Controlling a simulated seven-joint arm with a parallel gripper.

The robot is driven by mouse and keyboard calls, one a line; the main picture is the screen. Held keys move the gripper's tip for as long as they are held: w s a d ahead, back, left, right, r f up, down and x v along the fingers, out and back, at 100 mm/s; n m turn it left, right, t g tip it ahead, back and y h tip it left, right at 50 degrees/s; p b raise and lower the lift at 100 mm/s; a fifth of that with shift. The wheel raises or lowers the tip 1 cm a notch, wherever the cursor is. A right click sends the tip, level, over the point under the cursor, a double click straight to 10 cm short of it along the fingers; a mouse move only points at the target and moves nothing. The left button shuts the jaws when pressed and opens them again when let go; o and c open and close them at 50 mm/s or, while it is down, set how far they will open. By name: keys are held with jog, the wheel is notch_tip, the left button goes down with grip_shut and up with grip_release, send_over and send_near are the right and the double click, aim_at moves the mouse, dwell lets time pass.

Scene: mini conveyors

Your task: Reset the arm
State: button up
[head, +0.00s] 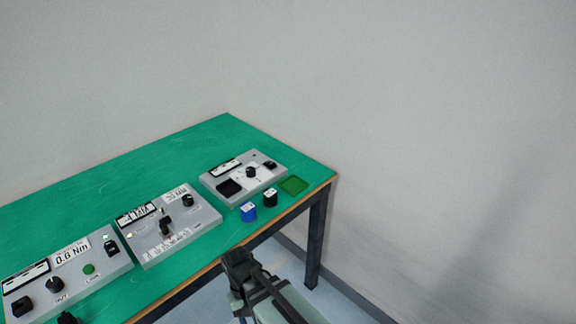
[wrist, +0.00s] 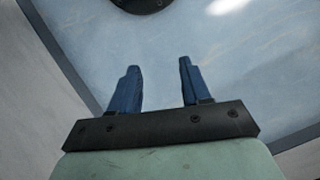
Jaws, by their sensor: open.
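My gripper (wrist: 158,88) is open in the wrist view, with its two blue fingers apart and nothing between them. The wrist view shows the pale blue floor (wrist: 230,60) beyond the fingers. In the head view my arm is at the lower middle, beside the front edge of the green table (head: 95,180). The gripper's fingertips are not clear there.
Three grey panels stand in a row on the table: a left one (head: 118,262), a middle one (head: 205,217) and a right one (head: 282,164). A blue block (head: 248,212), a black block (head: 270,198) and a green square (head: 294,186) are near the right front edge. A wall (head: 420,130) stands behind.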

jog(key=d+f+m, duration=0.2)
jog(key=d+f, duration=0.6)
jog(key=d, duration=0.1)
jog(key=s+d+f+m+g+y, duration=0.2)
jog(key=s+d+f+m, duration=0.1)
jog(key=s+d+f, duration=1.1)
jog(key=d+f, duration=0.3)
jog(key=d, duration=0.1)
jog(key=shift+s+g, duration=0.4)
jog(key=shift+o, duration=0.3)
